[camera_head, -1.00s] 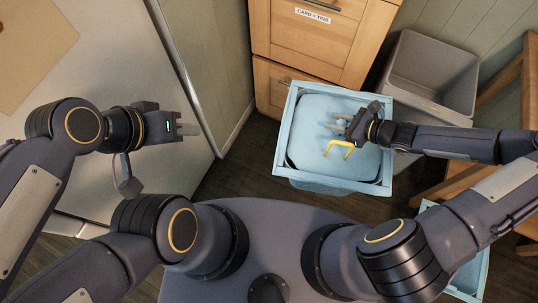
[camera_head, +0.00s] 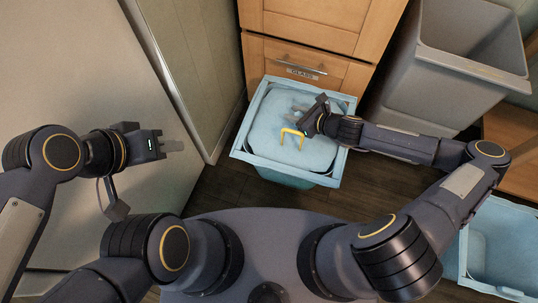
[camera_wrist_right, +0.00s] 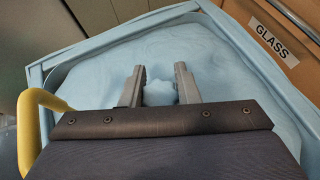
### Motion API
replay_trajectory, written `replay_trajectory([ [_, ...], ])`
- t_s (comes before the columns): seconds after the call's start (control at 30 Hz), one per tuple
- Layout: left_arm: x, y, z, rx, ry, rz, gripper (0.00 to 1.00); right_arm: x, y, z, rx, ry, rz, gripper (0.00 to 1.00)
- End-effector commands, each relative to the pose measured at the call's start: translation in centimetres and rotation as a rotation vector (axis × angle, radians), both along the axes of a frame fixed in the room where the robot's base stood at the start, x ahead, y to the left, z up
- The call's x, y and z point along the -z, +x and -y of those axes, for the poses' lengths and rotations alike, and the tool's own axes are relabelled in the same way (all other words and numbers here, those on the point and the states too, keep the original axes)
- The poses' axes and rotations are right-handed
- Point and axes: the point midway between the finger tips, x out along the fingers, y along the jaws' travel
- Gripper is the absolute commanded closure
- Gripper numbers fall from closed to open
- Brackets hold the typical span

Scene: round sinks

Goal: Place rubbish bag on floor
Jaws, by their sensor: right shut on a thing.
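The rubbish bag (camera_head: 270,112) is a pale blue, full bag inside a light blue square-rimmed bin (camera_head: 246,158). Its pale blue knot (camera_wrist_right: 160,93) shows between the fingers in the right wrist view. My right gripper (camera_head: 299,108) is over the bag's top and is shut on that knot (camera_wrist_right: 160,75). A yellow handle (camera_head: 291,133) stands beside the right gripper; it also shows at the left of the wrist view (camera_wrist_right: 32,125). My left gripper (camera_head: 174,146) is held at the left, away from the bag, with no object visible in it; its finger gap is unclear.
A wooden drawer labelled GLASS (camera_head: 310,61) is just behind the bin. A large grey bin (camera_head: 425,90) stands at the right. Another light blue frame or bin (camera_head: 500,285) is at lower right. A pale panel (camera_head: 80,60) fills the left. Dark floor (camera_head: 230,190) shows in front.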

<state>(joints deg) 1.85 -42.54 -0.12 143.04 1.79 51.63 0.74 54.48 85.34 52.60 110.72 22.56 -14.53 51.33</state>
Motion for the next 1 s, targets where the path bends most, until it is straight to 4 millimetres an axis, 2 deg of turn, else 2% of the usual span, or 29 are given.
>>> replay_trajectory([
  [0.03, 0.8, 0.0, 0.0, 0.000, 0.000, 0.000, 0.67, 0.4, 0.3, -0.1, 0.009, 0.003, 0.004, 1.00],
  [0.27, 1.6, 0.0, 0.0, 0.000, 0.000, 0.000, 0.67, 1.3, 1.5, -1.2, 0.027, 0.005, 0.005, 1.00],
  [0.7, 4.6, 0.0, 0.0, 0.000, 0.000, 0.000, 0.67, 5.3, 6.6, -7.6, 0.026, 0.004, 0.003, 1.00],
  [0.8, 5.3, 0.0, 0.0, 0.000, 0.000, 0.000, 0.67, 7.0, 7.4, -8.5, 0.028, 0.004, 0.002, 1.00],
  [1.0, 6.3, 0.0, 0.0, 0.000, 0.000, 0.000, 0.67, 9.0, 8.6, -9.9, 0.027, 0.003, 0.004, 1.00],
])
